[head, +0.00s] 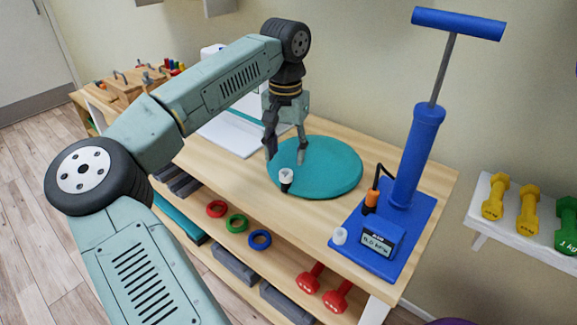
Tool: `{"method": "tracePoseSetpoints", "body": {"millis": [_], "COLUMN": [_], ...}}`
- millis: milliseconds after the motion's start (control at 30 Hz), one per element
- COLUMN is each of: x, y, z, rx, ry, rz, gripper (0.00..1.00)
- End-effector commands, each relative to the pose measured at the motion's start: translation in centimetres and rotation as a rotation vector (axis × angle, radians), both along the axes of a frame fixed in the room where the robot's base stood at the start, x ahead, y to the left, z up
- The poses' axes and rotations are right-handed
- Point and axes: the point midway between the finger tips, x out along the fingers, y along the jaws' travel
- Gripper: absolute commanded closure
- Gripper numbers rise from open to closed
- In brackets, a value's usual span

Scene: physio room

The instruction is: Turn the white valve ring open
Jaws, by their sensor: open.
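A small white ring (286,175) sits on a short black stem at the near edge of a round teal cushion (335,170), which lies flat on the wooden table. I take it as the valve ring; how far it is turned is too small to tell. My gripper (286,157) points down over the left part of the cushion. Its two fingers are apart, with nothing seen between them. The fingertips appear just above and behind the ring in the picture; I cannot tell the exact gap.
A blue hand pump (415,155) with a gauge (377,240) and a white cap (339,236) stands on the table to the right. Wooden peg boards (130,85) stand far left. Coloured rings and red dumbbells (337,295) lie on the shelf below.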

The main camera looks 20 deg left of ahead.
Motion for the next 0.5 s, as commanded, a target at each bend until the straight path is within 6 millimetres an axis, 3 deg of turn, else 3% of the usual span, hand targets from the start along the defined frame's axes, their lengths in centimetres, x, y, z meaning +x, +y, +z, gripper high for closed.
{"method": "tracePoseSetpoints", "body": {"millis": [233, 500], "x": [0.0, 0.0], "y": [0.0, -0.1], "z": [-3.9, -5.3], "rx": [-0.002, 0.0], "ry": [0.001, -0.001], "rz": [0.0, 0.0], "gripper": [0.53, 0.53]}}
